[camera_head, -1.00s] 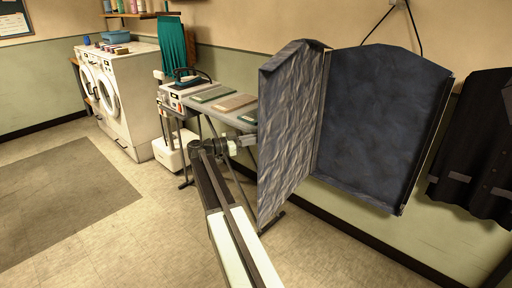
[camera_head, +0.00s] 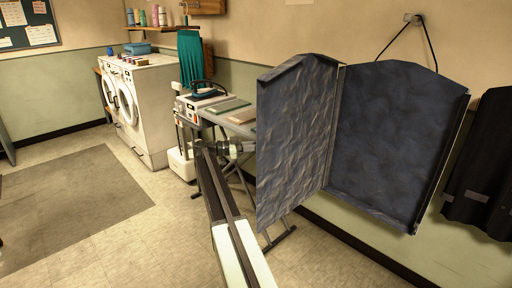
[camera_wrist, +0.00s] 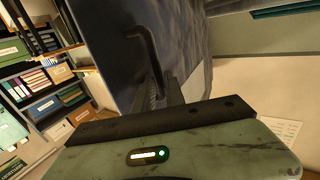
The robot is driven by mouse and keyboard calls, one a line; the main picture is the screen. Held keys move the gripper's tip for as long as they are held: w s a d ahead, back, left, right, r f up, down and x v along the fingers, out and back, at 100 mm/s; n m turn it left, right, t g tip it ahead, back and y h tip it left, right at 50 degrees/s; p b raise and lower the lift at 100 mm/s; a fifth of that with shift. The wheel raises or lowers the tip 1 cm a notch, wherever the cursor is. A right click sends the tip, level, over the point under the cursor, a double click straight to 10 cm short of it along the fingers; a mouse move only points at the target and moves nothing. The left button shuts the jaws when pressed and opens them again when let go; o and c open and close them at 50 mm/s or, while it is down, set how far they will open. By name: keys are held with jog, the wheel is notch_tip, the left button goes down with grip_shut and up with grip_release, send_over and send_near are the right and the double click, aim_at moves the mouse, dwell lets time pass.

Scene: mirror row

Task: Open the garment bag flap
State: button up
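The blue-grey garment bag (camera_head: 393,130) hangs on the right-hand wall in the head view. Its flap (camera_head: 293,135) stands swung out to the left, with its creased inner face showing and the bag's inside exposed. My gripper (camera_head: 248,147) is at the flap's left edge, on its outer side, and its tips are partly hidden there. In the wrist view the flap's dark outer face (camera_wrist: 108,45) carries a black bar handle (camera_wrist: 148,50). My gripper (camera_wrist: 165,92) reaches the handle's lower end; whether its fingers are closed around it is unclear.
An ironing board with an iron (camera_head: 207,90) and folded cloths (camera_head: 228,105) stands behind my arm. White washing machines (camera_head: 145,105) are at the back left. A dark garment (camera_head: 487,170) hangs right of the bag. Floor around the grey mat (camera_head: 75,205) is clear.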

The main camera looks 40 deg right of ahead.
jog(key=shift+o, duration=1.1)
jog(key=shift+d+f, duration=0.2)
jog(key=shift+d, duration=0.1)
jog(key=v, duration=0.8)
jog(key=shift+s, duration=0.1)
